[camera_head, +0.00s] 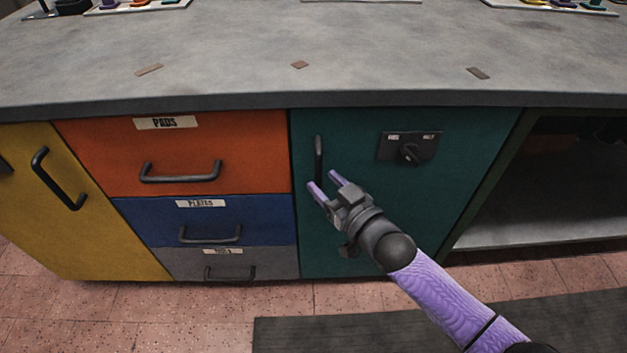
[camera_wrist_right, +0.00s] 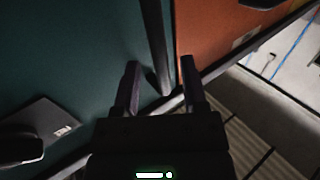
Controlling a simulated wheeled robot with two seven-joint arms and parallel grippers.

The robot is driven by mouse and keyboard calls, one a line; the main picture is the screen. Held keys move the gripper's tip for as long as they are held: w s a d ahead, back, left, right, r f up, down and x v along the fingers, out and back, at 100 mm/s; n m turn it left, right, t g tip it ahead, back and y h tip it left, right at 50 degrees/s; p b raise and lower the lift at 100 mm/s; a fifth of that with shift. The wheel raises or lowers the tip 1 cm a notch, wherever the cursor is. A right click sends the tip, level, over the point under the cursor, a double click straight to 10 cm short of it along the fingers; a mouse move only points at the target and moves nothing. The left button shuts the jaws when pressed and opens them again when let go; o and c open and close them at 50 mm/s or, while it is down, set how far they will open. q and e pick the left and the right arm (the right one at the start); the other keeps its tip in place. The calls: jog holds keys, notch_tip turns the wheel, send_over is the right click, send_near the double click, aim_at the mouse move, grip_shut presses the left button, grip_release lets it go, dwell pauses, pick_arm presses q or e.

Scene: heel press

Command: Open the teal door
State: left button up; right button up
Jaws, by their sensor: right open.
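The teal door (camera_head: 440,185) is closed in the cabinet, under the grey worktop. Its dark vertical bar handle (camera_head: 319,158) is near the door's left edge. A black plate with a rotary knob (camera_head: 409,152) is on the door's upper right. My right gripper (camera_head: 323,183) is open at the lower end of the handle. In the right wrist view the handle (camera_wrist_right: 155,45) runs down toward the space between the two fingers (camera_wrist_right: 160,85). I cannot tell whether they touch it. My left gripper is not in view.
Left of the door are an orange drawer (camera_head: 240,145), a blue drawer (camera_head: 265,215), a grey drawer (camera_head: 285,262) and a yellow door (camera_head: 80,230). An open shelf bay (camera_head: 550,200) is to the right. A dark mat (camera_head: 300,335) lies on the tiled floor.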

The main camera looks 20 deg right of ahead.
jog(key=shift+b+x, duration=0.45)
jog(key=shift+x, duration=0.9)
grip_shut()
dwell(0.4)
